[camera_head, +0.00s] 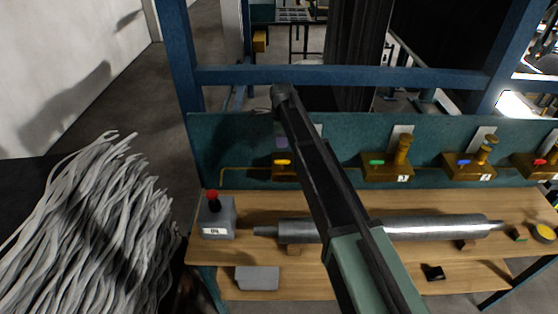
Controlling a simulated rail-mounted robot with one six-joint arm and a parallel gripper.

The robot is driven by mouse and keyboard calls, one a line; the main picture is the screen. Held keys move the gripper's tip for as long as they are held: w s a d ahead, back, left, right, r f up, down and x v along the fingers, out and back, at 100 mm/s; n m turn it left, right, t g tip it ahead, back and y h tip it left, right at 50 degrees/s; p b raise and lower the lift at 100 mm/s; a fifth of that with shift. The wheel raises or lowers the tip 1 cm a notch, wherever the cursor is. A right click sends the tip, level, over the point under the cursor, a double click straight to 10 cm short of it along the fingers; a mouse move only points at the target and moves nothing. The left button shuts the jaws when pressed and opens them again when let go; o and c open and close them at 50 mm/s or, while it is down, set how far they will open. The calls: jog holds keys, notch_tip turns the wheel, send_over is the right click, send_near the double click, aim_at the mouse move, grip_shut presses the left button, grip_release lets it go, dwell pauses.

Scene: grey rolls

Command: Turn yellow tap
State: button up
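The yellow tap (283,162) is a small yellow handle on a brass valve block (282,174), fixed low on the teal back panel. My dark arm crosses just to its right and covers part of that block. The far end of my arm (283,93) is above the yellow tap in the picture, near the panel's top edge. My gripper fingers cannot be made out there, so I cannot tell whether they are open or touch anything.
Brass valves with green (377,162), blue (464,161) and red (540,161) handles stand to the right. A metal roller (435,228) lies on the wooden bench (225,252). Grey strands (95,225) fill the lower left.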

aim_at(282, 160)
notch_tip(282, 160, down, 10)
jog(key=b, duration=0.9)
jog(key=shift+d, duration=0.1)
jog(key=shift+r, duration=0.1)
grip_shut()
